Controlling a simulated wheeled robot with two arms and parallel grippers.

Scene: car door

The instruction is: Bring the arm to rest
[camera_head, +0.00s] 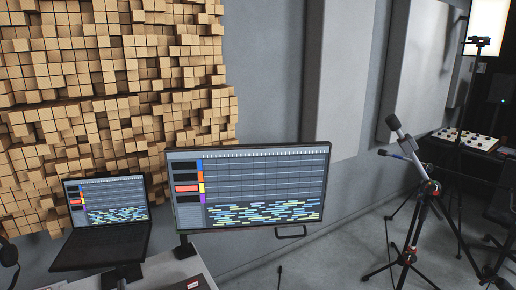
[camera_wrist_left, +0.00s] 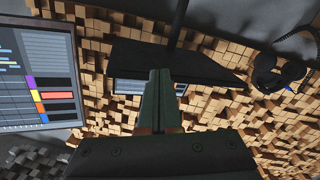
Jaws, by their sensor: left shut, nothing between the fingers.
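My left gripper (camera_wrist_left: 160,80) shows in the left wrist view, its two dark green fingers pressed together with nothing between them. The fingers overlap the view of a dark laptop (camera_wrist_left: 205,65) and hide part of it; I cannot tell how far apart they are. In the head view I make out no clear part of my left gripper. My right gripper is in neither view.
A desk (camera_head: 150,272) at the lower left bears the laptop (camera_head: 105,220) and a large monitor (camera_head: 250,187). Headphones (camera_wrist_left: 282,72) hang near the laptop. Wooden blocks (camera_head: 110,90) cover the wall. A microphone tripod (camera_head: 415,210) stands right; floor between is mostly clear.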

